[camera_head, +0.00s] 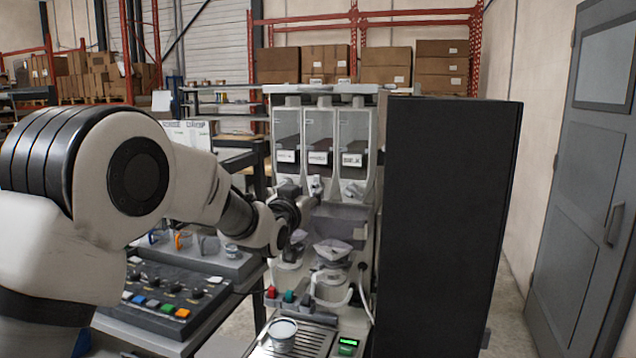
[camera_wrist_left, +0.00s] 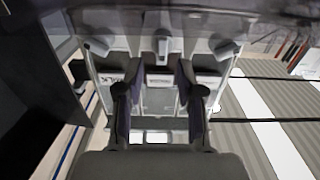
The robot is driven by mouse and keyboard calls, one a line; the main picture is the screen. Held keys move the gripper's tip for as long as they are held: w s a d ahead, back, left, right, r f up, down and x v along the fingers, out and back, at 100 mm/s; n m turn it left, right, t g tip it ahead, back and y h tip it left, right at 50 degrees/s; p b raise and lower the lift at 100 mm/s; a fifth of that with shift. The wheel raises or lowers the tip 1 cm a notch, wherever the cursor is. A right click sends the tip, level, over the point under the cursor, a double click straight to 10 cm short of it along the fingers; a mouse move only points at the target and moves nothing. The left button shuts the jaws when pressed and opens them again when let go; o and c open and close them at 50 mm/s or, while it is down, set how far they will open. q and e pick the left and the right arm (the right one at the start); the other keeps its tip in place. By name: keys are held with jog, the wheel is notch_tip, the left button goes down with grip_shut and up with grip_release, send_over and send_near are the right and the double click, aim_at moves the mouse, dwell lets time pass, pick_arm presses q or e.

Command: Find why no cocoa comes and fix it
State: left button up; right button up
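The dispenser holds three clear canisters side by side: left (camera_head: 287,128), middle (camera_head: 319,128) and right (camera_head: 353,128). Each has a white label too small to read surely and dark contents low down. Pale outlets sit below them. Funnel-like bowls (camera_head: 333,252) hang under the outlets. A cup (camera_head: 283,335) stands on the drip tray (camera_head: 315,343). My left gripper (camera_head: 303,204) is in front of the outlets, partly hiding the left ones. In the left wrist view its fingers (camera_wrist_left: 160,112) are apart and empty, with the middle canister's label (camera_wrist_left: 160,80) beyond. My right gripper is not in view.
A small green display (camera_head: 348,342) and red, green and dark switches (camera_head: 289,296) sit low on the dispenser. A panel with coloured buttons (camera_head: 160,305) and several mugs (camera_head: 182,239) are on the left.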

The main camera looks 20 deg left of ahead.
aim_at(314, 189)
pick_arm(q)
jog(key=w+p, duration=0.2)
jog(key=w, duration=0.3)
jog(key=shift+r, duration=0.15)
jog(key=shift+w+a, duration=0.15)
jog(key=shift+w, duration=0.35)
jog(key=shift+f, duration=0.2)
grip_shut()
